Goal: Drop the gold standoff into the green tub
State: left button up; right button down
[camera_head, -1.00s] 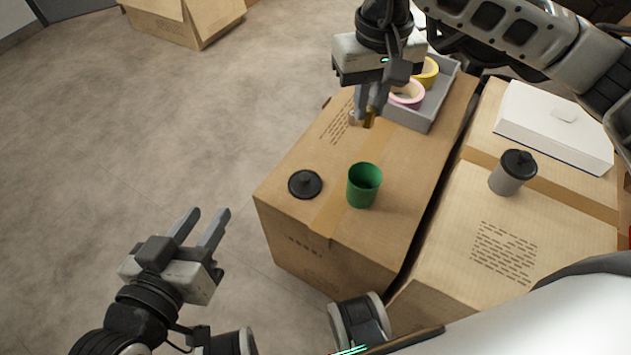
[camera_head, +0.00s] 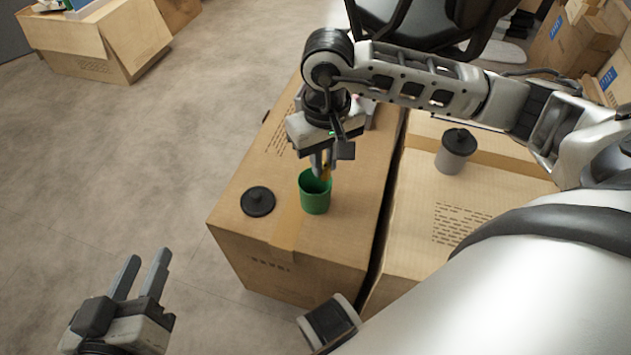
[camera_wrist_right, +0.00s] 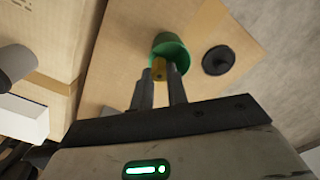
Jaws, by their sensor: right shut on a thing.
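The green tub (camera_head: 315,198) stands upright and open on the carton (camera_head: 345,232) in the head view; it also shows in the right wrist view (camera_wrist_right: 171,44). The gold standoff (camera_head: 325,172) is between the fingertips of my right gripper (camera_head: 321,165), and the right wrist view shows it (camera_wrist_right: 159,68) there too. My right gripper is shut on it, with the fingertips at the tub's mouth; I cannot tell whether the standoff's lower end is inside the rim. My left gripper (camera_head: 143,276) is open and empty over the floor, away from the cartons.
A black lid (camera_head: 258,201) lies left of the tub on the same carton. A grey container with a black lid (camera_head: 456,151) stands on the neighbouring carton to the right. A narrow gap separates the two cartons. The carton top in front of the tub is clear.

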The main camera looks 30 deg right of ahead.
jog(key=shift+f+b, duration=0.35)
jog(key=shift+f, duration=0.6)
pick_arm(q)
jog(key=shift+w+d+r+n+t+h, duration=0.1)
jog(key=shift+d+r+n+t+h, duration=0.25)
jog(key=shift+r, duration=0.3)
pick_arm(e)
jog(key=shift+f, duration=0.15)
jog(key=c, duration=1.3)
grip_release()
pick_arm(q)
jog(key=f+g+y+p, duration=0.1)
jog(key=p, duration=0.1)
jog(key=a+f+m+g+p, duration=0.1)
jog(key=p, duration=0.1)
jog(key=shift+s+a+f+y, duration=0.15)
jog(key=shift+s+a+y, duration=0.1)
jog(key=shift+s+y, duration=0.1)
pick_arm(e)
notch_tip(320, 180, up, 16)
pick_arm(q)
jog(key=shift+w+r+t, duration=0.25)
jog(key=shift+w, duration=0.05)
pick_arm(e)
jog(key=shift+f, duration=0.1)
